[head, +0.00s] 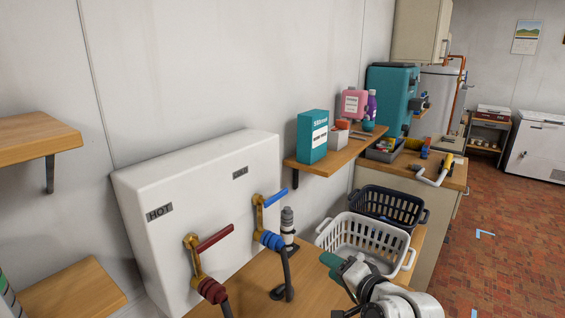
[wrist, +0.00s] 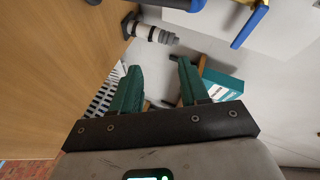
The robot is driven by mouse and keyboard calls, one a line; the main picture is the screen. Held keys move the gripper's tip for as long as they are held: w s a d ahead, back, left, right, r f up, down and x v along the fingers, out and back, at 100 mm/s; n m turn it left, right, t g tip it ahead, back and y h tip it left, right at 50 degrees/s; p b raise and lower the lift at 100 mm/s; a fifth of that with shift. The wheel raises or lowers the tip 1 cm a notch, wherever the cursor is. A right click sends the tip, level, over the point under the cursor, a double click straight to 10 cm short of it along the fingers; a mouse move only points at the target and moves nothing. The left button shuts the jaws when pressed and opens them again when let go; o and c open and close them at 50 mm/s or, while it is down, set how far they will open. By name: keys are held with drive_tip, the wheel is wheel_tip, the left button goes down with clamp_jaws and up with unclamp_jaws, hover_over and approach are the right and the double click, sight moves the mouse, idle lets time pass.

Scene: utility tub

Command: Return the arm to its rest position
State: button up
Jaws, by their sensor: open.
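My gripper (wrist: 157,82) shows in the wrist view with two green fingers apart and nothing between them. In the head view my gripper (head: 335,266) is at the lower right, in front of the white laundry basket, and my wrist and arm reach in from the bottom edge. The fingertips are partly hidden there by the angle.
A white panel (head: 210,170) carries a red lever (head: 215,238) and a blue lever (head: 275,198). A grey-white fitting (head: 288,222) stands beside the blue valve. A white basket (head: 345,235), a dark basket (head: 392,206) and a shelf with a teal box (head: 312,137) are near.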

drive_tip(key=s+d+f+n+g+h, duration=0.2)
drive_tip(key=s+d+f+g, duration=0.2)
drive_tip(key=s, duration=1)
drive_tip(key=s+d+f+n+g+h, duration=0.2)
drive_tip(key=s+f, duration=0.7)
drive_tip(key=s, duration=0.6)
drive_tip(key=s+d+f+n+g+h, duration=0.2)
drive_tip(key=s+d+f+g, duration=0.3)
drive_tip(key=s, duration=0.9)
drive_tip(key=d+f+n, duration=0.1)
drive_tip(key=d+f, duration=0.1)
drive_tip(key=d, duration=0.1)
drive_tip(key=shift+s+g+h, duration=0.35)
drive_tip(key=shift+g+h, duration=0.05)
